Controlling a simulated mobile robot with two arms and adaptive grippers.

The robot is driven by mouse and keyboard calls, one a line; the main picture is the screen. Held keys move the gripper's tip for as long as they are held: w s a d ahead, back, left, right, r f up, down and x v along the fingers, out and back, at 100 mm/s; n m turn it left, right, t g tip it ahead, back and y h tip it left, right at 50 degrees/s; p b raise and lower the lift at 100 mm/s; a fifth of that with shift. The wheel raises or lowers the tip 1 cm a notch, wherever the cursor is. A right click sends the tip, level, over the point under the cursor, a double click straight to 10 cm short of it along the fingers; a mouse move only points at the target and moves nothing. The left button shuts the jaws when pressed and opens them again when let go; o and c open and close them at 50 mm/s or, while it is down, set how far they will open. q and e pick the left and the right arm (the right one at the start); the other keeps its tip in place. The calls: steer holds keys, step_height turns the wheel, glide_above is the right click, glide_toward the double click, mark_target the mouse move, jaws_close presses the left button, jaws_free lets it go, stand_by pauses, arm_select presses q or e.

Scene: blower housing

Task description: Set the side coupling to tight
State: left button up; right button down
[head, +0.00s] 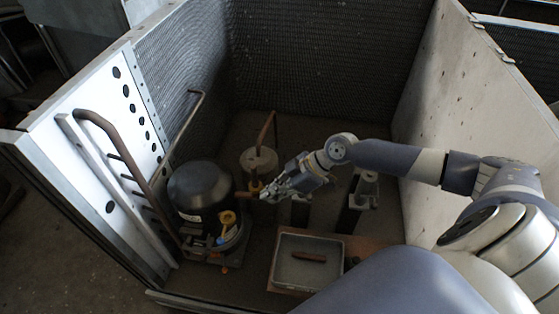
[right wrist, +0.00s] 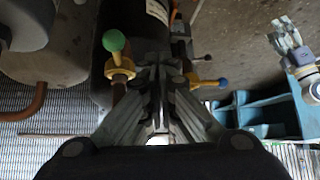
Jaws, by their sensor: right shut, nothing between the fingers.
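My right gripper (head: 266,195) is shut and empty, beside the black blower housing (head: 200,185). In the right wrist view the closed fingertips (right wrist: 160,68) lie between two yellow fittings. The left one is a yellow fitting (right wrist: 121,70) with a green ball knob (right wrist: 114,40). The other is a yellow fitting with a blue-tipped lever (right wrist: 208,83). I see no contact with either. In the head view a yellow fitting (head: 228,218) and a blue tip (head: 220,240) show at the housing's front. I cannot tell which is the side coupling. My left gripper (right wrist: 287,38) appears spread open in the right wrist view.
A grey tray (head: 280,271) holding a brown bar lies in front. A tan cylinder (head: 259,160) with a copper pipe stands behind the housing. A white panel (head: 95,125) with a bent pipe is on the left. Metal walls enclose the space.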

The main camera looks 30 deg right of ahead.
arm_select(q)
steer(key=s+f, duration=0.2)
steer(key=shift+a+f, duration=0.2)
steer(key=shift+f, duration=0.1)
arm_select(e)
steer(key=w+d+r, duration=0.3)
steer(key=d+r, duration=0.1)
steer(key=r, duration=0.3)
steer(key=shift+w+d+r, duration=0.15)
steer(key=shift+w+r, duration=0.1)
arm_select(q)
steer(key=shift+d+r, duration=0.1)
